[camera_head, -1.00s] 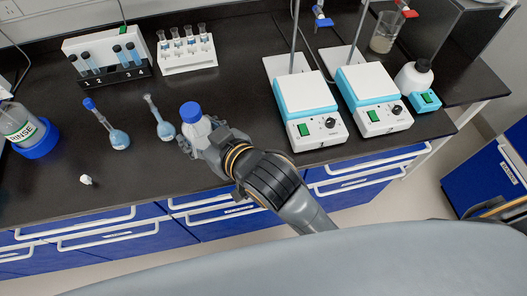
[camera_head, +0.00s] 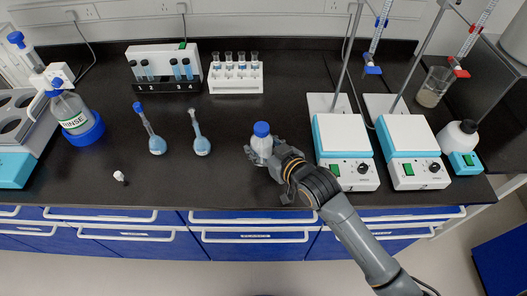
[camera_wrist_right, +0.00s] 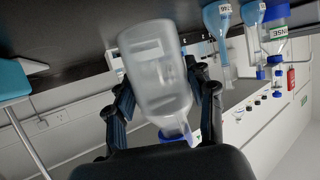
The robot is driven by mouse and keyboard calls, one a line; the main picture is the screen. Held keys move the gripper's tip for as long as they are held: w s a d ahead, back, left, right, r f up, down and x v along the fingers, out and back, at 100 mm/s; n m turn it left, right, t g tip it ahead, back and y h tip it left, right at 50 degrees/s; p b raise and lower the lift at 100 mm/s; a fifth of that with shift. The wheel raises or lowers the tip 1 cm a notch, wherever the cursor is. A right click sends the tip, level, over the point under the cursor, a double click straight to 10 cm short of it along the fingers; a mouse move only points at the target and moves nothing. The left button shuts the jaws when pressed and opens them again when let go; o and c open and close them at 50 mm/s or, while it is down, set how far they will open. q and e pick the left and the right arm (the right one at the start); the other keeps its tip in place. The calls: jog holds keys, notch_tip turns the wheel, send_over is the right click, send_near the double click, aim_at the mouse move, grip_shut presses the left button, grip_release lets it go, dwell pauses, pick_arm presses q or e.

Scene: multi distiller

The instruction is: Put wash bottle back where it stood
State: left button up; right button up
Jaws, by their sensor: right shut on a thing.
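The wash bottle (camera_head: 262,145), a translucent white bottle with a blue cap, is held at the middle of the bench, between a blue-liquid flask and the left hotplate. My right gripper (camera_head: 265,155) is shut on its body, coming in from the lower right. In the right wrist view, which is upside down, the bottle (camera_wrist_right: 155,75) sits between the two fingers (camera_wrist_right: 165,100), its blue cap pointing down in the picture. Its base is close to the bench top; I cannot tell whether it touches. My left gripper is out of view.
Two volumetric flasks (camera_head: 202,146) (camera_head: 157,144) stand left of the bottle. The left hotplate (camera_head: 345,150) is to its right. A white vial rack (camera_head: 236,85) stands behind. A RINSE bottle (camera_head: 72,115) is at far left. Bench around the bottle is clear.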

jog(key=f, duration=0.3)
jog(key=shift+w+d+p, duration=0.2)
jog(key=shift+w+p, duration=0.1)
jog(key=shift+p, duration=0.1)
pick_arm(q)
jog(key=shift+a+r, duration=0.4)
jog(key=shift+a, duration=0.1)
pick_arm(e)
jog(key=shift+f, duration=0.35)
jog(key=shift+f, duration=0.1)
jog(key=o, duration=0.9)
jog(key=shift+f, duration=0.1)
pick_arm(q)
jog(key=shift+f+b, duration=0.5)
pick_arm(e)
jog(key=v, duration=1.2)
jog(key=shift+s, duration=0.1)
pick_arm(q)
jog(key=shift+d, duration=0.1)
